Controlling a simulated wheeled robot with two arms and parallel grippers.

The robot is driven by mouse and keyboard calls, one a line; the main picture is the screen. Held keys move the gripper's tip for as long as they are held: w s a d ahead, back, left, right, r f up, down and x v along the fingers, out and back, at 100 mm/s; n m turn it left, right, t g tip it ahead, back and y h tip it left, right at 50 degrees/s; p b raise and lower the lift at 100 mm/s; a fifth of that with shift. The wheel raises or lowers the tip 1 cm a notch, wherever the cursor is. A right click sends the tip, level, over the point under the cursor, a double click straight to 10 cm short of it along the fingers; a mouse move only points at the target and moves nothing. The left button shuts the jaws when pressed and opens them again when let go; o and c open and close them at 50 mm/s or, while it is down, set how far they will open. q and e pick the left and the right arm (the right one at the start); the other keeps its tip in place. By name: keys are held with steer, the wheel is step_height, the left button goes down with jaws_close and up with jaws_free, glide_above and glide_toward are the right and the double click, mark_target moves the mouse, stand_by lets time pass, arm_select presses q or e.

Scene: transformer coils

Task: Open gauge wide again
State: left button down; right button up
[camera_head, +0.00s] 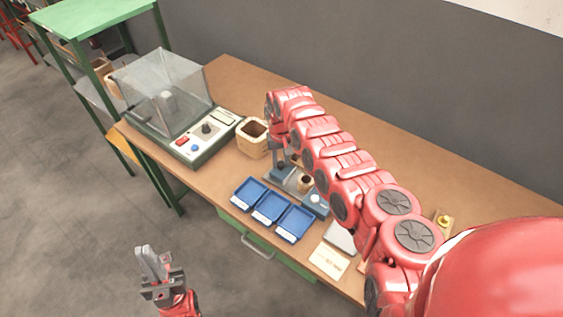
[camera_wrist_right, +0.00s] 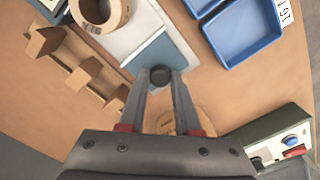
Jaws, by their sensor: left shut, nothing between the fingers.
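The gauge (camera_head: 293,181) lies on the bench, a pale plate with blue-grey end blocks. A small brown coil (camera_head: 305,184) stands at its near end; the right wrist view shows a coil (camera_wrist_right: 124,14) on the pale plate. My right gripper (camera_head: 280,160) is over the gauge's far end. In the right wrist view its fingertips (camera_wrist_right: 162,78) flank a dark round knob (camera_wrist_right: 160,75) by the blue block (camera_wrist_right: 165,53). I cannot tell whether they press on it. My left gripper (camera_head: 150,260) is shut and empty, off the bench at lower left.
Three blue trays (camera_head: 270,207) lie in front of the gauge. A hexagonal wooden container (camera_head: 252,138) and a tester (camera_head: 205,140) with a clear cover stand to the left. A wooden rack (camera_wrist_right: 85,75) shows in the right wrist view. My right arm hides part of the bench.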

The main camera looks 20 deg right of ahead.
mark_target(281, 163)
steer(key=o, duration=0.4)
steer(key=shift+o, duration=0.2)
steer(key=shift+w+r, duration=0.15)
steer(key=shift+r, duration=0.4)
step_height(281, 163, up, 16)
steer(key=b, duration=0.3)
steer(key=shift+r+b, duration=0.15)
steer(key=shift+b, duration=0.25)
